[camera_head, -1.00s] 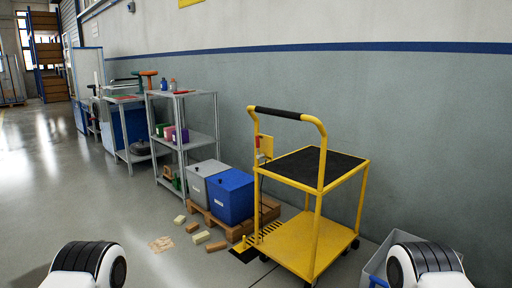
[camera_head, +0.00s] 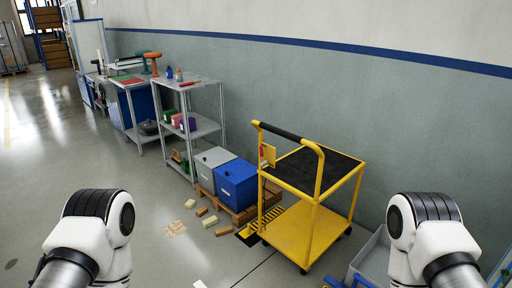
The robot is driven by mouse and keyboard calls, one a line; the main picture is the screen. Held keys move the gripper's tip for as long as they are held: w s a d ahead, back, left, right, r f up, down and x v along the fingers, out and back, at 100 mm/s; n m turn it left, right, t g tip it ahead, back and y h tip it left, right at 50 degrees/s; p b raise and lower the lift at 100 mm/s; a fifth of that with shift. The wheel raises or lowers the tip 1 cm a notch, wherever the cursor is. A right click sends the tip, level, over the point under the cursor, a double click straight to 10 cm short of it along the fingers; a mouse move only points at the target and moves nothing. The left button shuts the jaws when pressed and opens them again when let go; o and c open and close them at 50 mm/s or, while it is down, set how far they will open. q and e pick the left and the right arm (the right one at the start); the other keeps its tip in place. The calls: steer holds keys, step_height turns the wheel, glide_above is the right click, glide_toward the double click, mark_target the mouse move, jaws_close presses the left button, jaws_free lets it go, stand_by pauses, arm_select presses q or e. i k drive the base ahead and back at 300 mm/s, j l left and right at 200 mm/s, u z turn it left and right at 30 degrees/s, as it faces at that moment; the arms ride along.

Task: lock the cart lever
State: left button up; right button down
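The yellow cart (camera_head: 301,233) stands on the floor right of centre, near the wall. It has a black upper deck (camera_head: 318,170), a lower yellow deck and a push handle with a black grip (camera_head: 281,131). A small red part (camera_head: 263,152) by a yellow plate (camera_head: 269,155) shows on the handle post; it may be the lever, but it is too small to tell its position. My arms show at the lower left and lower right, both well short of the cart. Neither gripper is in the picture.
A blue box (camera_head: 236,185) and a grey box (camera_head: 213,168) sit on a wooden pallet (camera_head: 246,216) left of the cart. Loose blocks (camera_head: 210,221) lie on the floor before it. A grey bin (camera_head: 373,252) stands at the lower right. A metal shelf (camera_head: 205,128) stands further back. Floor at left is clear.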

mark_target(261, 155)
steer(key=i+j+u, duration=0.15)
steer(key=i+j, duration=1.7)
steer(key=i, duration=0.1)
